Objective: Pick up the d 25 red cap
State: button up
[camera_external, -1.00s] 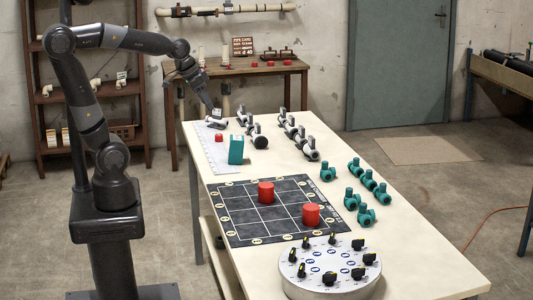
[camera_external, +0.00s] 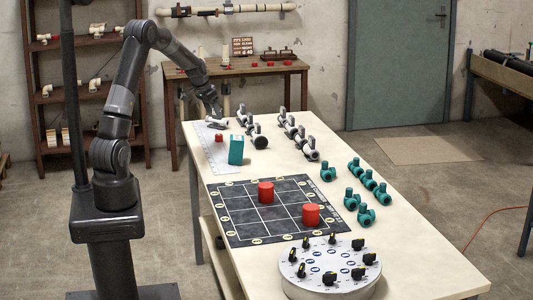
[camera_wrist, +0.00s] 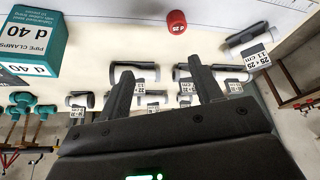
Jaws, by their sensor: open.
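A small red cap (camera_external: 219,138) stands on the far left part of the long table, beside a teal box. In the wrist view the red cap (camera_wrist: 176,22) is near the top edge, beyond my fingertips; its size marking is not readable. My gripper (camera_wrist: 160,71) is open, with its two dark fingers spread and no object between them. In the external view my gripper (camera_external: 217,117) is at the table's far left end, beyond the cap and apart from it, close to a white pipe piece (camera_external: 216,124).
The teal "d 40" box (camera_wrist: 30,40) stands near the cap. Grey-and-white pipe pieces (camera_external: 258,138) lie to the right. Two larger red cylinders (camera_external: 266,192) (camera_external: 311,214) stand on a dark grid mat (camera_external: 232,222). A round white dial plate (camera_external: 318,292) is at the near end.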

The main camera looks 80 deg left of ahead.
aim_at(218, 135)
jog(key=a+f, duration=0.1)
jog(key=f, duration=0.1)
jog(key=a+f, duration=0.1)
jog(key=f, duration=0.1)
jog(key=a+f, duration=0.2)
jog(key=shift+w+a+f, duration=0.1)
jog(key=shift+f, duration=0.2)
jog(key=shift+x, duration=3.2)
jog(key=shift+w, duration=0.15)
jog(key=shift+c, duration=0.5)
jog(key=c, duration=0.9)
